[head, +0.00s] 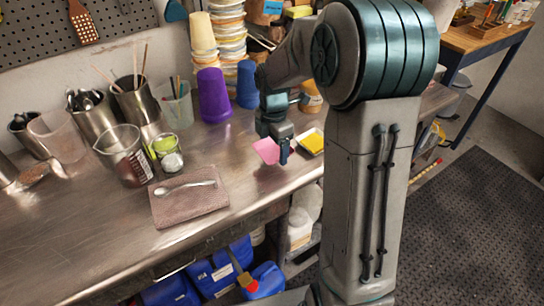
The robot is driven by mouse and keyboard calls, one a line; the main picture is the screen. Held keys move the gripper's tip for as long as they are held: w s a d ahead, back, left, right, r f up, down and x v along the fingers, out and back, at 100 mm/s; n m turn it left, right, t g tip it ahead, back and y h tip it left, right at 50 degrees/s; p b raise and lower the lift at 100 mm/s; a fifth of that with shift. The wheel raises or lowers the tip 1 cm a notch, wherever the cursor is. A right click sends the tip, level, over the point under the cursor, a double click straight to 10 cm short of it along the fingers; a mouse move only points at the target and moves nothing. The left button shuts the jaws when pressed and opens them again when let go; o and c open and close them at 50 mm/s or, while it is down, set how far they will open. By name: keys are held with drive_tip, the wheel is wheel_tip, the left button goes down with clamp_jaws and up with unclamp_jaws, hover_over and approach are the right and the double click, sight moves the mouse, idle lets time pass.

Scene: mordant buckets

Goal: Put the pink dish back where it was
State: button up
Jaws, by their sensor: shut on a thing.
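The pink dish (266,150) is in the head view, at the front right part of the metal bench (100,238). It is tilted up, with its broad face towards the camera. My gripper (284,150) is shut on the pink dish at its right side. I cannot tell whether the dish touches the bench. Its far side and part of the fingers are hidden. A white dish with yellow contents (312,141) sits just right of my gripper.
Purple cup (214,96) and blue cup (247,84) stand behind my gripper. A spoon (185,187) lies on a folded cloth (190,207) to the left. Beakers (126,158) and metal pots (136,100) crowd the back left. Bare bench lies between cloth and gripper.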

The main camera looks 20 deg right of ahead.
sight(272, 154)
drive_tip(key=shift+s+a+f, duration=0.25)
drive_tip(key=shift+f, duration=0.3)
drive_tip(key=shift+w+f, duration=0.1)
drive_tip(key=shift+f, duration=1.55)
